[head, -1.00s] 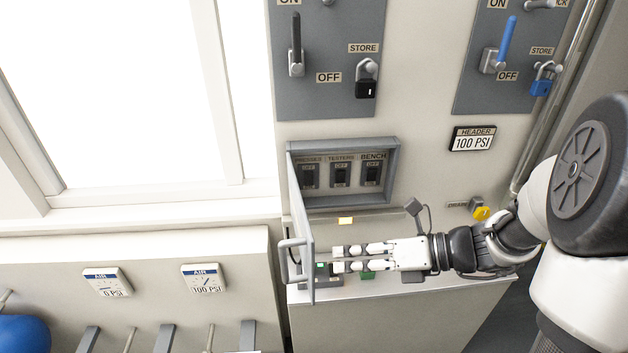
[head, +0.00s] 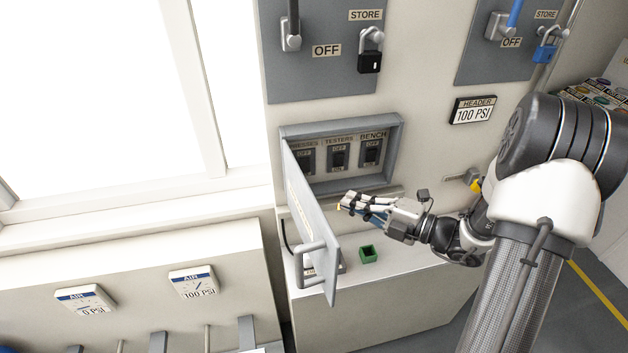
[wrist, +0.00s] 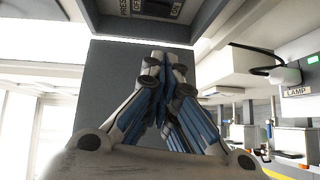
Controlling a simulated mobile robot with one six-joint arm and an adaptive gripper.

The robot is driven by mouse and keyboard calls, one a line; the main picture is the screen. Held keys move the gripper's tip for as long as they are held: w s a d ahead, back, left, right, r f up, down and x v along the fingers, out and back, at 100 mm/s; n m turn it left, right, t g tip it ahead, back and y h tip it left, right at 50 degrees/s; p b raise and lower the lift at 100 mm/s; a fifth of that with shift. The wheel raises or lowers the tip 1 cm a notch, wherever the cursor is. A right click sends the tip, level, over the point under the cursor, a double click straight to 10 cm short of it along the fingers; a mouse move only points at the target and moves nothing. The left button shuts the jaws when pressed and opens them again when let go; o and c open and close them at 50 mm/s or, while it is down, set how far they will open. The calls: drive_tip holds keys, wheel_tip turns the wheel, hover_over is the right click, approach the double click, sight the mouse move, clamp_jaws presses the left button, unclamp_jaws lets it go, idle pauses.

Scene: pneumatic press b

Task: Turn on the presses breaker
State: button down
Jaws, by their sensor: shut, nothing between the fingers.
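The breaker box (head: 392,150) is open on the panel, with three dark breakers under labels. The presses breaker (head: 304,162) is the leftmost, partly covered by the open door (head: 312,220). The testers breaker (head: 338,158) is in the middle and the bench breaker (head: 371,153) on the right; both show OFF. My gripper (head: 345,202) is shut and empty, just below the box and right of the door, pointing left. In the wrist view the shut fingertips (wrist: 163,60) lie in front of a grey surface, apparently the door, and the box edge shows above.
The door handle (head: 308,262) juts outward. A black padlock (head: 369,60) and a black lever (head: 292,30) are above the box. In the wrist view, a lamp label (wrist: 297,91) is at right.

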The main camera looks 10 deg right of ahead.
sight(305, 166)
drive_tip(key=b+x, duration=0.1)
drive_tip(key=x, duration=0.3)
drive_tip(key=w+d+b+x, duration=0.1)
drive_tip(key=x, duration=0.3)
drive_tip(key=w+d+b+x, duration=0.1)
drive_tip(key=x, duration=0.4)
drive_tip(key=shift+f, duration=0.1)
drive_tip(key=shift+w+d+f+n, duration=0.1)
drive_tip(key=shift+w+f+n, duration=0.05)
drive_tip(key=shift+w+n, duration=0.15)
